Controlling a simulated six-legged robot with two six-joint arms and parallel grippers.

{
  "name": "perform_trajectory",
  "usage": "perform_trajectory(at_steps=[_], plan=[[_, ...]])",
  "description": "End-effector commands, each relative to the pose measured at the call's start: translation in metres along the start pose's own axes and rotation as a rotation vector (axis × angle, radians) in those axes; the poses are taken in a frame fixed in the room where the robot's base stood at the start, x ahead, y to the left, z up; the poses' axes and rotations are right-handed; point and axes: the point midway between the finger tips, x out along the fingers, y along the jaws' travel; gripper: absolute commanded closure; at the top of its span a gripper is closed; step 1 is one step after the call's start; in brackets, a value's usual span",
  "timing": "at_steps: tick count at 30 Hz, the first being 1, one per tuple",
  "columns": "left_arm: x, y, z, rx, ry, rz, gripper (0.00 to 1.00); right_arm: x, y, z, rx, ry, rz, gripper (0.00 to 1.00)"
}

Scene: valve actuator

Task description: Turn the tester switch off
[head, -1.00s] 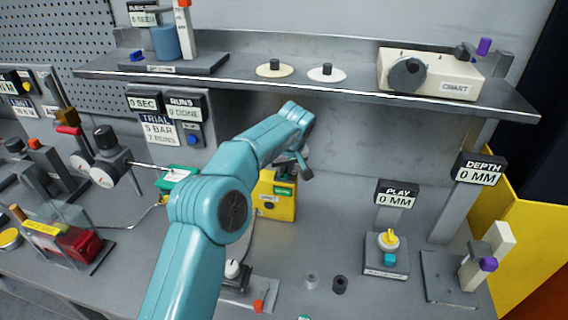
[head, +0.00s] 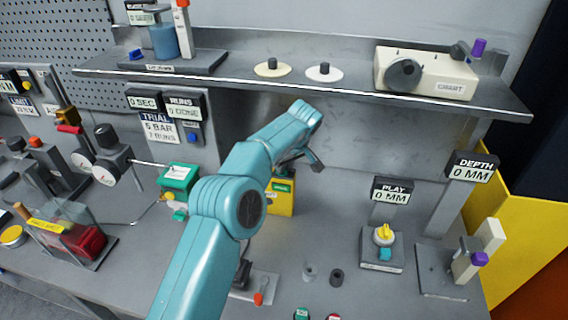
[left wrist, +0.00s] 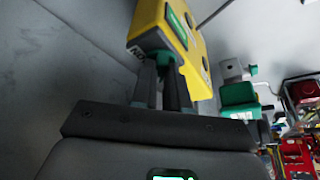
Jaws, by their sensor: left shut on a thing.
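The yellow tester (head: 281,198) with a green label stands on the bench behind my left arm in the head view, partly hidden by it. In the left wrist view the yellow tester (left wrist: 158,27) is close, at the top centre. My left gripper (left wrist: 162,82) has its two dark fingers up at the tester's lower side, shut on a small green part (left wrist: 165,59), seemingly its switch. The fingers hide most of that part, so its position cannot be read. In the head view my left gripper (head: 303,158) shows only partly above the tester. My right gripper is not in view.
A green box (head: 178,176) sits left of my arm. A steel shelf (head: 340,90) overhangs behind, holding a cream chart box (head: 440,77). Right of the tester are a yellow-knobbed block (head: 382,246) and two small cylinders. The bench between them is clear.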

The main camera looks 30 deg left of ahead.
Motion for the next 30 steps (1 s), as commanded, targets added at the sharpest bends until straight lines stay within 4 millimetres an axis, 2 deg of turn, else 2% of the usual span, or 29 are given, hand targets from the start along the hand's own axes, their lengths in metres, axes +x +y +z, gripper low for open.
perform_trajectory(at_steps=[2,3,5,13,17,20,23,27,30], plan=[[-0.002,0.001,-0.002,-0.005,0.004,0.005,1.00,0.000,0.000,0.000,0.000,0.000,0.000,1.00],[-0.002,0.001,-0.002,-0.004,0.004,0.005,0.79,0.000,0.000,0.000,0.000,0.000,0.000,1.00],[-0.002,0.001,-0.002,-0.004,0.003,0.004,0.61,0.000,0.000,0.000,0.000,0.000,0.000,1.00],[-0.001,0.000,-0.001,-0.002,0.001,0.002,0.61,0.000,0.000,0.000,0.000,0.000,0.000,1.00],[-0.009,0.001,-0.001,-0.002,0.003,0.005,0.61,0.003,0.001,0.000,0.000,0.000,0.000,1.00],[-0.026,0.001,0.000,-0.002,0.003,0.006,0.61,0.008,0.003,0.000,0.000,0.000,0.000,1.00],[-0.051,0.001,0.000,-0.002,0.003,0.008,0.61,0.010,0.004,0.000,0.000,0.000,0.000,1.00],[-0.085,0.001,-0.001,-0.002,0.003,0.007,0.61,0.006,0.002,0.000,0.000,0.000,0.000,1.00],[-0.103,0.000,-0.001,-0.002,0.003,0.006,0.61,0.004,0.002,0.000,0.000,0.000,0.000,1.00]])
